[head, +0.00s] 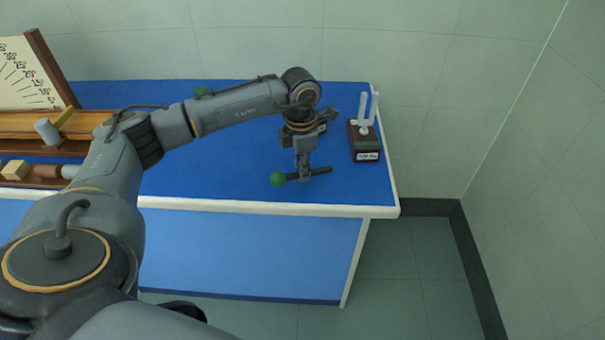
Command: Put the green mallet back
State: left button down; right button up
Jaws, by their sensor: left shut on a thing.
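The green mallet (277,180) has a round green head and a dark handle pointing right. My left gripper (304,174) points down and is shut on the mallet's handle, just right of the head. The mallet lies level at or just above the blue bench top, near its front edge; I cannot tell whether it touches. My right gripper is out of view.
A dark box (366,153) with white upright posts and a label stands at the bench's right end. A green thing (201,91) is partly hidden behind my arm. Wooden trays (90,124) and a chart board (28,75) are at left. The blue bench (220,180) is clear mid-front.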

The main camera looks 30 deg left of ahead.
pick_arm(q)
notch_tip(320, 180, down, 2)
jog(key=shift+f, duration=0.1)
jog(key=shift+d+f, duration=0.1)
jog(key=shift+f, duration=0.1)
jog(key=c, duration=1.4)
grip_release()
jog(key=shift+o, duration=0.2)
jog(key=shift+r, duration=0.3)
notch_tip(320, 180, up, 12)
jog(key=b, duration=0.1)
jog(key=shift+s+f+b, duration=0.15)
jog(key=shift+b, duration=0.15)
